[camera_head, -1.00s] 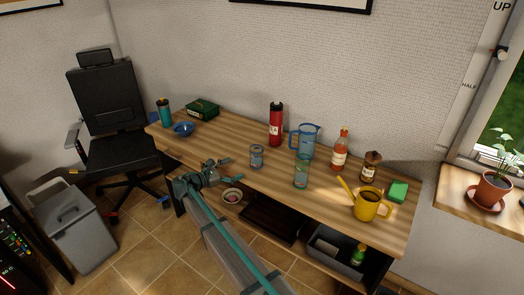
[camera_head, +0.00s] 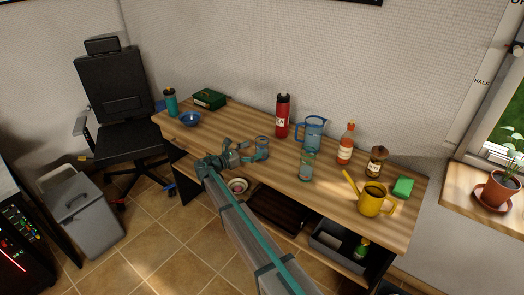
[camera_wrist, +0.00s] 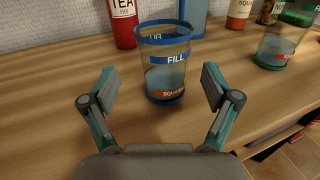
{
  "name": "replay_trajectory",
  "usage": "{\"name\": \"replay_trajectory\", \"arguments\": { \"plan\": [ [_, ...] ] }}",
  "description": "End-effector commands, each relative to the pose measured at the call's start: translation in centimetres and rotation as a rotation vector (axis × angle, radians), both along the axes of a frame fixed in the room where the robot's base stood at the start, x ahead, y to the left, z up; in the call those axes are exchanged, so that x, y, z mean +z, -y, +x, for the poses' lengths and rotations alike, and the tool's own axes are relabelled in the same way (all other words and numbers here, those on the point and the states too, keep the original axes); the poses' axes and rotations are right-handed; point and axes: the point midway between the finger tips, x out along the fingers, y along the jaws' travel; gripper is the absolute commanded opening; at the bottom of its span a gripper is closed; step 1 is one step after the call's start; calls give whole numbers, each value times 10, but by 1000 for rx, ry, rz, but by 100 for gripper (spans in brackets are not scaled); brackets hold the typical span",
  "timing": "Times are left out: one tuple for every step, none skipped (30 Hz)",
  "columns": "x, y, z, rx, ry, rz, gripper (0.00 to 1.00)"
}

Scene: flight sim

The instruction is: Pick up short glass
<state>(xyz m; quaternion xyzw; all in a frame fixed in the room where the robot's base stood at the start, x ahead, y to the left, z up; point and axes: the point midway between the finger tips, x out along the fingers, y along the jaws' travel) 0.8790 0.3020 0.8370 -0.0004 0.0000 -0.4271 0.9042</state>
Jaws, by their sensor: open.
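The short glass (camera_head: 262,148) stands upright on the wooden desk, clear with a blue rim. In the wrist view the glass (camera_wrist: 166,75) shows "FILL" and "SQUARE" labels, nearly centred between my fingers. My gripper (camera_head: 245,152) is at the near side of the glass, low over the desk. In the wrist view my gripper (camera_wrist: 160,88) is open, with a finger to each side and visible gaps to the glass. I cannot tell how far the fingertips reach around it.
A taller green-tinted glass (camera_head: 306,168) stands to the right. Behind are a red tea bottle (camera_head: 282,117), a blue pitcher (camera_head: 313,132) and a sauce bottle (camera_head: 346,144). A yellow watering can (camera_head: 374,199) is farther right.

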Motion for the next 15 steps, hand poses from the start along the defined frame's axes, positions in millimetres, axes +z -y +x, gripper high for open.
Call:
{"name": "replay_trajectory", "arguments": {
  "plan": [
    [1,4,2,-1,0,0,87],
    [1,7,3,-1,-1,-1,87],
    [1,11,5,-1,-1,-1,87],
    [1,14,7,0,-1,-1,87],
    [1,18,9,-1,-1,-1,87],
    [1,23,12,-2,-1,-1,87],
    [1,27,14,-2,0,-1,87],
    [0,30,18,-2,1,-1,87],
    [0,33,21,-1,1,-1,87],
    [0,35,23,0,0,0,87],
    [0,37,25,0,1,1,87],
    [0,39,26,0,1,1,87],
    [-1,40,27,0,1,1,87],
    [-1,41,27,0,1,1,87],
    [-1,41,27,0,1,1,87]
  ]
}}
